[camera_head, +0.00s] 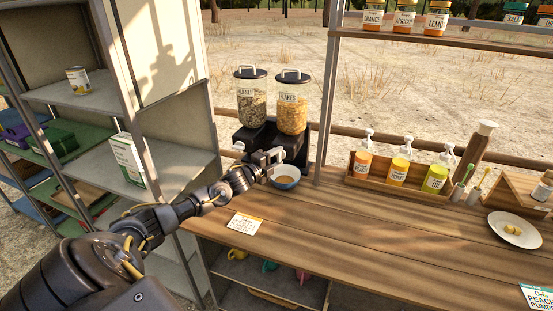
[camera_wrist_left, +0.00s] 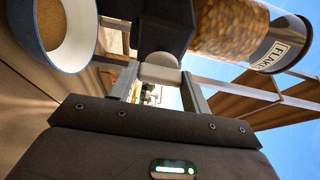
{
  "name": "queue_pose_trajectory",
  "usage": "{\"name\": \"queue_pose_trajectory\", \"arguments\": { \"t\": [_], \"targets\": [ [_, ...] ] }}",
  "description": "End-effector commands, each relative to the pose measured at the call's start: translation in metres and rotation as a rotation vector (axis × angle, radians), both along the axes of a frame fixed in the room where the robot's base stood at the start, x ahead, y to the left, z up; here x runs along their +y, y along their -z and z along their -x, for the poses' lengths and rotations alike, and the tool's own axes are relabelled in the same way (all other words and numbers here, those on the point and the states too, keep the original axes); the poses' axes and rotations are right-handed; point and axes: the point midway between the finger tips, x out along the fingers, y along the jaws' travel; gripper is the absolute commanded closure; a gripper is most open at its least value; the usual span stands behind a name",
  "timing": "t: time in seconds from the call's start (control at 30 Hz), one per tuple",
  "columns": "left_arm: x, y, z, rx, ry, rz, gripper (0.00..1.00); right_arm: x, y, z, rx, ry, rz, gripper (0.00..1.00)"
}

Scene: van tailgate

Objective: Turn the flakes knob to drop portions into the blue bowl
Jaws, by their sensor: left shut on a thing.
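The flakes dispenser (camera_head: 291,105) is a clear canister of golden flakes with a dark lid, on a black stand; its canister (camera_wrist_left: 232,28) also shows in the left wrist view. Its pale knob (camera_wrist_left: 160,74) sits between the fingers of my left gripper (camera_head: 268,159), which is shut on it. The blue bowl (camera_head: 286,183) stands on the counter below the dispenser, just beside my gripper. In the left wrist view the bowl (camera_wrist_left: 82,52) shows a white inside with brown contents. My right gripper is not in view.
A second dispenser (camera_head: 250,98) with darker contents stands at left, with its own pale knob (camera_head: 238,146). A wooden tray (camera_head: 380,184) with pump bottles and a plate (camera_head: 515,236) stand at right. A card (camera_head: 245,223) lies at front; the middle counter (camera_head: 370,240) is clear.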

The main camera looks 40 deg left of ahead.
Motion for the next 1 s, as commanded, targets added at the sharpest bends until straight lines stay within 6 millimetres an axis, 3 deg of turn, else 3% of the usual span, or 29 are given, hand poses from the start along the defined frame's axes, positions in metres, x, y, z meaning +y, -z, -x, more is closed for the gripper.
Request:
{"name": "queue_pose_trajectory", "arguments": {
  "t": [0.27,0.3,0.47,0.77,1.0],
  "targets": [
    [0.000,0.002,0.000,0.003,0.001,0.000,0.76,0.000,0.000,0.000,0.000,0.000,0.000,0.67],
    [0.000,0.002,0.000,0.003,0.001,0.000,0.51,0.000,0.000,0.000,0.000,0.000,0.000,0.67],
    [0.000,0.001,0.000,0.002,0.001,0.001,0.31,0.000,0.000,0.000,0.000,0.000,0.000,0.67],
    [0.000,0.001,0.001,0.001,0.000,0.001,0.31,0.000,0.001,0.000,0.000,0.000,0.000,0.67],
    [0.002,0.004,0.029,0.004,0.003,-0.002,0.31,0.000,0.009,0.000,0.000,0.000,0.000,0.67]
  ]
}}
